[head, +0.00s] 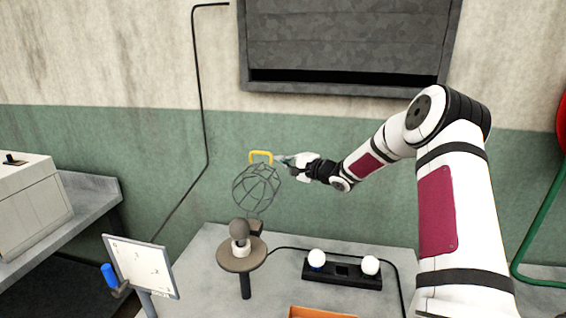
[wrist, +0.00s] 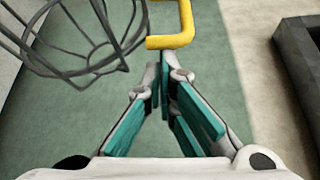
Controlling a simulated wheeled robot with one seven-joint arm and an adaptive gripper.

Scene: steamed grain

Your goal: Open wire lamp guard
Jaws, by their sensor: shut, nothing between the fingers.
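The wire lamp guard (head: 256,190) is a dark cage tilted up above a dark bulb (head: 239,229) on a round brown stand (head: 242,256). The bulb stands uncovered below it. A yellow handle (head: 261,154) sits at the top of the guard. In the wrist view the guard (wrist: 85,45) is at the upper left and the yellow handle (wrist: 178,38) at the top centre. My gripper (head: 283,161) is just right of the handle in the head view. In the wrist view its fingertips (wrist: 164,72) are together, right by the handle's lower end, with nothing between them. I cannot tell whether they touch it.
Two white bulbs (head: 317,258) sit in a black holder (head: 343,273) on the grey table (head: 205,296). An orange tray (head: 320,312) shows at the front edge. A white board (head: 141,265) stands at front left. A dark shutter (head: 345,40) is on the wall above.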

